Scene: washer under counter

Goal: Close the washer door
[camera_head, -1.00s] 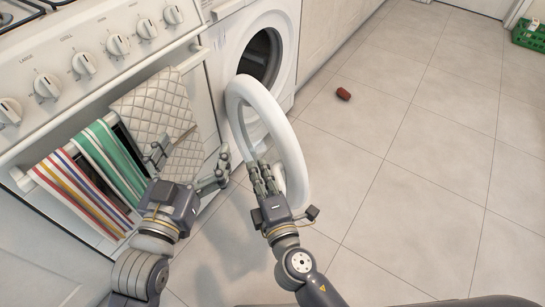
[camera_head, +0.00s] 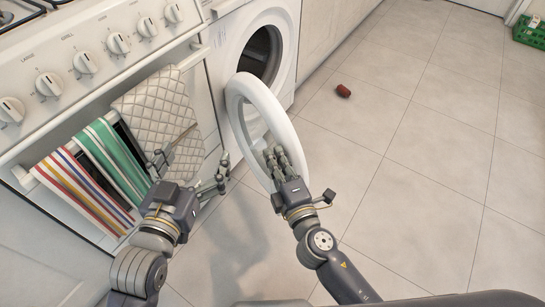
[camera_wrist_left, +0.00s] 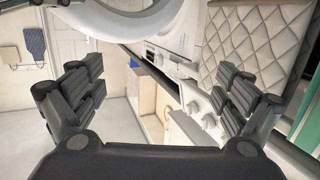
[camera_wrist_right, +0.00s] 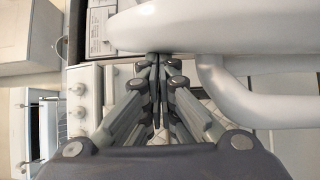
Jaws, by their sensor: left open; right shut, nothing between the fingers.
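The white washer (camera_head: 240,50) stands under the counter, its round dark opening (camera_head: 262,55) in view. Its white ring-shaped door (camera_head: 240,92) stands open, swung out toward me. My right gripper (camera_head: 277,152) is shut and empty, with its fingertips at the lower part of the door ring. In the right wrist view the shut fingertips (camera_wrist_right: 162,62) are right by the white door rim (camera_wrist_right: 210,28); I cannot tell whether they touch. My left gripper (camera_head: 190,170) is open and empty, left of the door, in front of the stove. The door rim also shows at the top of the left wrist view (camera_wrist_left: 150,22).
A stove with knobs (camera_head: 85,62) stands left of the washer. A quilted cloth (camera_head: 160,110) and striped towels (camera_head: 75,185) hang on its front. A small red-brown object (camera_head: 343,91) lies on the floor. A green crate (camera_head: 530,33) is far right.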

